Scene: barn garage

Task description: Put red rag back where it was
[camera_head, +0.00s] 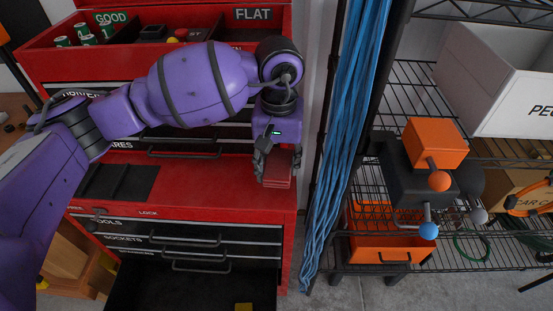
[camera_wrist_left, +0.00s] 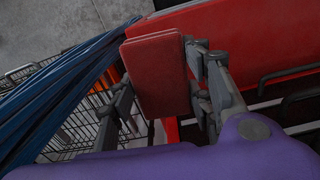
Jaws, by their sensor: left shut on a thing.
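The red rag (camera_wrist_left: 158,75) is a folded, flat red block between the fingers of my left gripper in the left wrist view. In the head view the rag (camera_head: 278,170) shows below the fingers, over the right end of the red cabinet's work surface (camera_head: 215,172). My left gripper (camera_head: 277,165) is shut on it. I cannot tell whether the rag touches the surface. My right gripper is not in view.
The red tool cabinet has a top tray with a GOOD bin (camera_head: 88,34) and a FLAT bin (camera_head: 250,30). A lower drawer (camera_head: 170,285) is open. Blue cables (camera_head: 345,130) hang to the right, beside a wire shelf with an orange bin (camera_head: 385,250) and a white box (camera_head: 500,75).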

